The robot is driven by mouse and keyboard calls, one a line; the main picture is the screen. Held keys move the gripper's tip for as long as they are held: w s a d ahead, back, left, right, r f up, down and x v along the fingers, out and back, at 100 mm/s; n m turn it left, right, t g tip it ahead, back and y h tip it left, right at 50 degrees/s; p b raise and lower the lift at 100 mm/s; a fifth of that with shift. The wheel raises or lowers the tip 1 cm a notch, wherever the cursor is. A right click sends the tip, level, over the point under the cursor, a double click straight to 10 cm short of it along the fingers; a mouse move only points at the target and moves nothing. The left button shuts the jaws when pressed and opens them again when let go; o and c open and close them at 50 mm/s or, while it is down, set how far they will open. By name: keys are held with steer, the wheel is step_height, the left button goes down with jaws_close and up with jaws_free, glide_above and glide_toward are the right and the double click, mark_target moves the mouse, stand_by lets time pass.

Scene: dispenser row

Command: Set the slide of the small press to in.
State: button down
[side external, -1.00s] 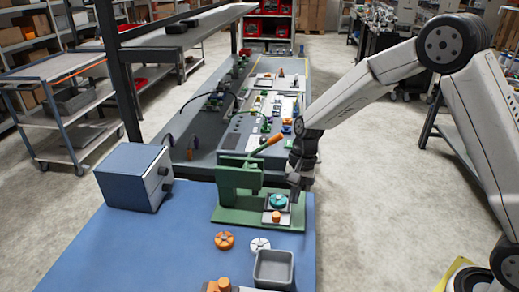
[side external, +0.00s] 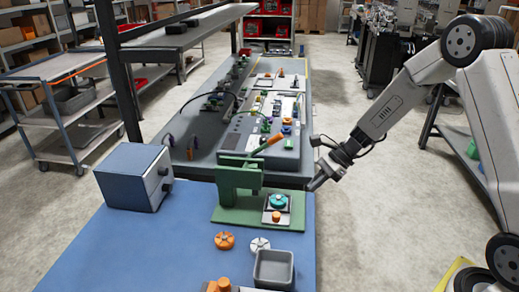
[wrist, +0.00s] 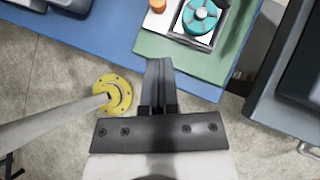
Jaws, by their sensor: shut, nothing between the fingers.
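The small press (side external: 238,178) is green, with a raised orange lever (side external: 268,143), and stands on a green base plate (side external: 235,216). Its slide (side external: 290,212) is a pale plate on the base, right of the press body. The slide carries a teal ribbed round part (side external: 279,201) and an orange knob (side external: 276,216). In the wrist view the slide (wrist: 179,27), teal part (wrist: 200,18) and knob (wrist: 157,5) show at the top, cut by the frame. My gripper (side external: 311,187) is shut and empty, just right of the base plate, apart from the slide. Its closed fingers also show in the wrist view (wrist: 158,62).
A blue-grey box (side external: 135,178) stands left of the press on the blue table (side external: 150,245). An orange round part (side external: 224,240), a white round part (side external: 260,244) and a grey bin (side external: 273,268) lie in front. Floor is free right of the table.

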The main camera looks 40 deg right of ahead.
mark_target(288, 216)
steer(key=shift+x, duration=5)
steer(key=shift+w+a, duration=1.3)
steer(key=shift+d, duration=0.1)
